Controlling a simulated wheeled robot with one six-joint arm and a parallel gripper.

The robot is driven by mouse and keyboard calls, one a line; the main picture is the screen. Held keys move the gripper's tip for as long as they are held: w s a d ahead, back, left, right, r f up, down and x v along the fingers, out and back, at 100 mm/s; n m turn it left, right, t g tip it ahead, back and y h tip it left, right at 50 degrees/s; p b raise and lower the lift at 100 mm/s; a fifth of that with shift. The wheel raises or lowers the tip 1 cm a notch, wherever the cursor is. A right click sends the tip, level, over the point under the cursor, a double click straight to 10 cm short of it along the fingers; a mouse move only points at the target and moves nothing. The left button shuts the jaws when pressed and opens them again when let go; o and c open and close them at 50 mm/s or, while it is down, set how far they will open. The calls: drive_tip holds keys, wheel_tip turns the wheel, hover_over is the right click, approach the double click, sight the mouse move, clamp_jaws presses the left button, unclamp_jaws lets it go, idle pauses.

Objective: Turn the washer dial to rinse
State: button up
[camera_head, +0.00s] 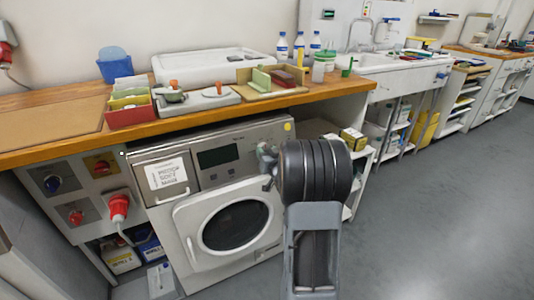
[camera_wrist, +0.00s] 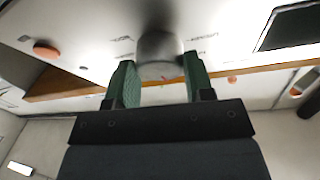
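The washer (camera_head: 183,222) is a white front-loader under the wooden counter, with a round door and a dark display (camera_head: 218,156). My gripper (camera_head: 266,157) is at the right part of its control panel, and my arm hides much of that area. In the wrist view, the grey round dial (camera_wrist: 160,50) sits between my gripper's two green fingers (camera_wrist: 162,88), which appear to touch it on both sides. A small red mark shows on the dial's face. Small printed labels around the dial are too blurred to read.
A yellow round spot (camera_head: 287,127) is at the panel's upper right. The wooden counter (camera_head: 60,145) above holds a red bin (camera_head: 130,115), trays and bottles. A red plug (camera_head: 119,206) hangs left of the washer. The grey floor (camera_head: 430,220) at right is clear.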

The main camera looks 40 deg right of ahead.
drive_tip(key=c, duration=0.3)
drive_tip(key=shift+c, duration=0.2)
drive_tip(key=n+b, duration=0.1)
drive_tip(key=n, duration=0.1)
drive_tip(key=n+y+b, duration=0.1)
drive_tip(key=n+b, duration=0.1)
drive_tip(key=shift+d+f+t+y, duration=0.15)
drive_tip(key=shift+f+t+y, duration=0.05)
drive_tip(key=shift+t+y, duration=0.1)
drive_tip(key=n+y+b, duration=0.1)
drive_tip(key=n, duration=0.2)
drive_tip(key=n+y+b, duration=0.1)
drive_tip(key=n, duration=0.2)
drive_tip(key=shift+d+r+n, duration=0.1)
drive_tip(key=shift+r+n, duration=0.1)
drive_tip(key=shift+n, duration=0.2)
drive_tip(key=shift+n+y, duration=0.3)
drive_tip(key=shift+y, duration=0.1)
drive_tip(key=o, duration=0.9)
